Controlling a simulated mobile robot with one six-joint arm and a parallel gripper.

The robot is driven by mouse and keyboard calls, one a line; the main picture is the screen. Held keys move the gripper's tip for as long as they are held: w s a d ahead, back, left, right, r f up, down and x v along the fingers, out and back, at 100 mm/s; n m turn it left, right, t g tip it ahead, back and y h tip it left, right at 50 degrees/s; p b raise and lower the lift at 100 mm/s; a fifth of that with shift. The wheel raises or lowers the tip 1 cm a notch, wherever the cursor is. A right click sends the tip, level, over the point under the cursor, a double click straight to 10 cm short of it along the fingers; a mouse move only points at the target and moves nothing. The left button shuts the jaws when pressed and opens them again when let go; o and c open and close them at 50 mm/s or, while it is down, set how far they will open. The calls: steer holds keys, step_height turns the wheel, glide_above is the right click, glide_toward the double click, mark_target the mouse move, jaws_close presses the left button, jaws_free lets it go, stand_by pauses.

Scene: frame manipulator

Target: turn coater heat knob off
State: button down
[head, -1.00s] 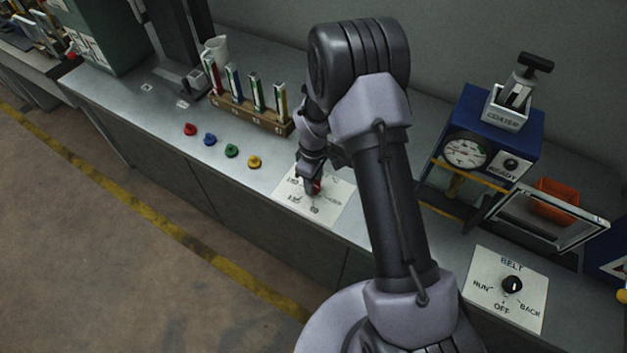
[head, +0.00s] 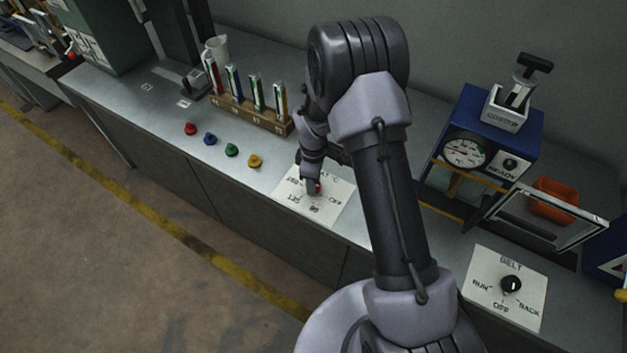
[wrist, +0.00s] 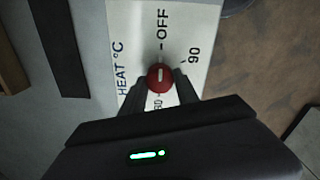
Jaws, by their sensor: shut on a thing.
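The red heat knob (wrist: 161,77) sits on the white heat plate (wrist: 122,20), marked "HEAT °C", in the wrist view. My gripper (wrist: 160,84) is shut on the knob, with a dark finger on each side. The knob's white mark lies in line with the OFF tick above it in that view; I cannot tell which end is the pointer. The 90 label is to the right, and the lower label is partly hidden by my gripper. In the head view my gripper (head: 312,186) is down at the heat plate (head: 330,212), mostly covering the knob.
A belt plate (head: 480,262) with a black knob (head: 512,285) lies to the right. The blue coater (head: 520,150) with its gauge stands behind it. Several coloured buttons and a wooden rack (head: 262,120) of strips are to the left.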

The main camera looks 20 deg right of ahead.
steer(key=c, duration=0.9)
jaws_free()
step_height(320, 180, up, 18)
steer(key=p, duration=0.3)
steer(key=shift+f+p, duration=0.25)
steer(key=shift+p, duration=0.1)
steer(key=s+r+m+t+b, duration=0.2)
steer(key=s+r+m+b, duration=0.3)
steer(key=r+b, duration=0.1)
steer(key=s+a+m+t+y+b, duration=0.2)
steer(key=s+m+b, duration=0.6)
steer(key=s, duration=1.1)
steer(key=a+r+m+t, duration=0.1)
steer(key=m, duration=0.2)
steer(key=shift+s+a+m+t, duration=0.25)
steer(key=shift+m+t, duration=0.05)
steer(key=shift+t, duration=0.1)
